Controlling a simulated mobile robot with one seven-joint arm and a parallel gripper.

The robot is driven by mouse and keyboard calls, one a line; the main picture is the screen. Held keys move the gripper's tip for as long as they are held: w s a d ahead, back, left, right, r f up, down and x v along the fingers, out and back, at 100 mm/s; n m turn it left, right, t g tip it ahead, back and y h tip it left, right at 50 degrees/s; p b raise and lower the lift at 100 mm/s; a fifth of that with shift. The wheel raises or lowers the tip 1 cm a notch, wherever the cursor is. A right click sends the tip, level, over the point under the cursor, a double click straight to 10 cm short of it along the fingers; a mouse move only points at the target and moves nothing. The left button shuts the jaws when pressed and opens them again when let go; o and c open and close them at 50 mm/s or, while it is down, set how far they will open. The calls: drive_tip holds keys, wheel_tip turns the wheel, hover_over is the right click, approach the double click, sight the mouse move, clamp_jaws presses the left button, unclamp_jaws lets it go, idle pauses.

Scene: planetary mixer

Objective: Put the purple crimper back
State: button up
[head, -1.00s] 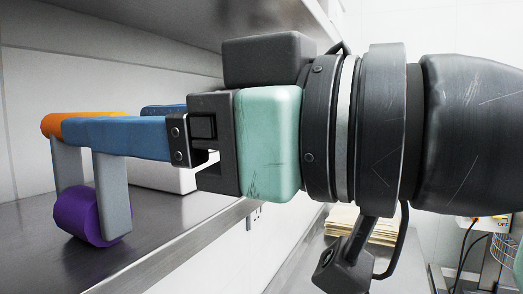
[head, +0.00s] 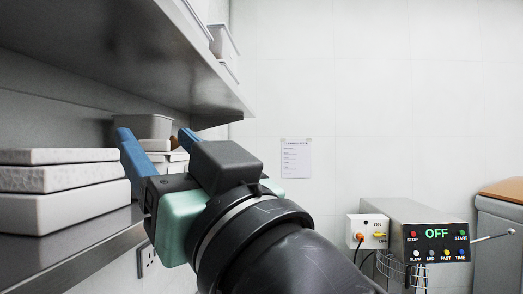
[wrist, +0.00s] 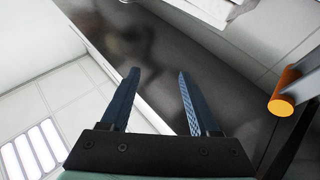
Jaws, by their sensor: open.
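My gripper (head: 155,134) is in the middle left of the head view, at the front of the steel shelf. Its two blue fingers are spread and hold nothing. In the wrist view my gripper (wrist: 158,76) has dark shelf surface showing between its fingers. The crimper's orange handle (wrist: 284,104) shows at the right edge of the wrist view, apart from the right finger. Its purple roller is not visible now, and the crimper is not seen in the head view.
The steel shelf (head: 85,258) carries stacked white slabs (head: 60,180) on the left and a grey bin (head: 147,127) behind my gripper. An upper shelf (head: 120,45) hangs above. A socket (head: 147,260) is below the shelf.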

drive_tip(key=s+d+m+t+h, duration=0.5)
drive_tip(key=d+m+t+h, duration=0.4)
drive_tip(key=h, duration=0.6)
drive_tip(key=shift+s+d+f+t+h, duration=0.2)
drive_tip(key=shift+s+f+t+h, duration=0.15)
drive_tip(key=shift+t, duration=0.35)
drive_tip(key=shift+w, duration=0.1)
